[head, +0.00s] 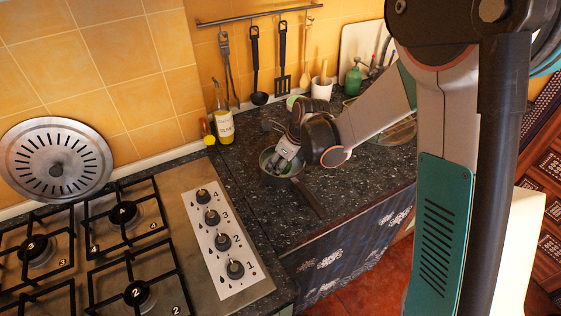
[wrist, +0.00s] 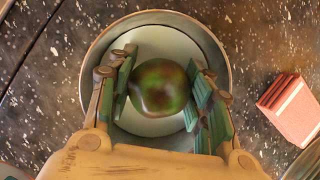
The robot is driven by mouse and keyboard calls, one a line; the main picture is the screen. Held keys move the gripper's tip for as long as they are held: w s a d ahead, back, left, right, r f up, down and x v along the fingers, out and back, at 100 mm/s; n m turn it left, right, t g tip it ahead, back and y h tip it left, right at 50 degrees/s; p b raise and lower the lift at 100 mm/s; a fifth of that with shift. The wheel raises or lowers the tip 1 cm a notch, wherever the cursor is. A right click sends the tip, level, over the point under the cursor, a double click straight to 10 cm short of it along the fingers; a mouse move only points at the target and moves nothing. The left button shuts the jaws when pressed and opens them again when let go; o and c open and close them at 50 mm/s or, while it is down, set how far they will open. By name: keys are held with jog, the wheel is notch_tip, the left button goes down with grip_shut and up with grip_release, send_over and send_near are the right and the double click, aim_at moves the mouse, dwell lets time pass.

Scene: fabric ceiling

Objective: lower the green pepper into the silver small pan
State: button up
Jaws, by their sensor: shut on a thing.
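The green pepper (wrist: 160,87), dark green with a reddish-brown patch, sits between the two finger pads of my gripper (wrist: 160,92) in the wrist view. My gripper is shut on it. The silver small pan (wrist: 100,45) surrounds the pepper and fingertips in that view, with its pale inside behind them. In the head view the pan (head: 277,180) stands on the dark counter, its handle pointing to the lower right. My gripper (head: 282,162) points down into the pan's opening there. The pepper is hard to make out in the head view. I cannot tell whether it touches the pan's bottom.
A gas stove (head: 178,262) with knobs lies to the left. A yellow bottle (head: 224,126) stands by the tiled wall, under hanging utensils (head: 256,65). A green bottle (head: 353,79) and white utensil pot (head: 321,88) stand behind. A reddish block (wrist: 290,108) lies right of the pan.

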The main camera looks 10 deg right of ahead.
jog(key=o, duration=1.2)
jog(key=v, duration=1.2)
jog(key=s+d+r+n+t+h, duration=0.1)
jog(key=s+d+r+n, duration=0.1)
jog(key=s+n, duration=0.5)
jog(key=s+d+r+n+t+h, duration=0.1)
jog(key=s+d+r+n, duration=0.2)
jog(key=s+n, duration=0.4)
jog(key=s+d+r+n+t+h, duration=0.1)
jog(key=s+d+r+n, duration=0.1)
jog(key=s+d+n, duration=0.3)
jog(key=shift+s+r+n+t, duration=0.15)
jog(key=shift+s+n, duration=0.4)
jog(key=shift+n, duration=0.6)
jog(key=shift+s+r+n+t, duration=0.15)
jog(key=shift+s+n, duration=0.4)
jog(key=shift+n, duration=0.65)
jog(key=shift+s+r+n+t, duration=0.1)
jog(key=shift+s+n, duration=0.4)
jog(key=shift+n, duration=0.65)
